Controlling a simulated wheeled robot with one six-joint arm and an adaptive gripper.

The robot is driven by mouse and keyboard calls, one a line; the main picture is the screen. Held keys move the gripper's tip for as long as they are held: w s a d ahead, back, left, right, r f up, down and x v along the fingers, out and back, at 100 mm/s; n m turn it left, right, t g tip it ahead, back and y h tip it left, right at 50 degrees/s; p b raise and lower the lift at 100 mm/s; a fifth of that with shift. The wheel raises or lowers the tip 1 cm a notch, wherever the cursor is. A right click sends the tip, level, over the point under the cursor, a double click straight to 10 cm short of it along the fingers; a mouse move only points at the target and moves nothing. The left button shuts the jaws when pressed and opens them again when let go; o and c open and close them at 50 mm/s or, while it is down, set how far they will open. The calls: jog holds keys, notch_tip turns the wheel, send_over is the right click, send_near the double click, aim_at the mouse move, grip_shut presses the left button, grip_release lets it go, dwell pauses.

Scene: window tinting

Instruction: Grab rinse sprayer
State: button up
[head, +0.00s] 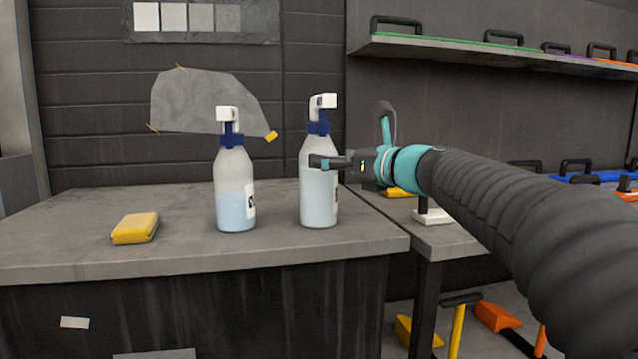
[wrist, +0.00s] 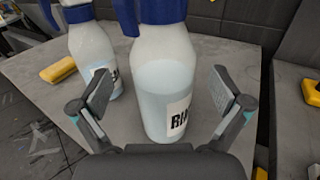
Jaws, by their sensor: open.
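The rinse sprayer (head: 319,205) is a clear bottle of pale liquid with a blue collar and white head. It stands upright near the right end of the grey bench. The wrist view shows the same bottle (wrist: 166,85) with a label that begins "RI". My gripper (head: 322,162) is at the bottle's body in the head view. In the wrist view my gripper (wrist: 163,92) is open, with one finger on each side of the bottle; I cannot tell whether either touches it. A second, similar spray bottle (head: 235,195) stands to the left, also at the left in the wrist view (wrist: 95,50).
A yellow sponge or block (head: 135,228) lies on the bench (head: 180,262) left of the bottles. A second table (head: 440,240) adjoins on the right. A shelf (head: 480,52) with handled tools hangs above. The bench's left part is mostly clear.

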jog(key=shift+x, duration=2.35)
jog(key=shift+w+d+f, duration=0.1)
jog(key=shift+d, duration=0.05)
jog(key=c, duration=1.7)
jog(key=shift+r, duration=0.2)
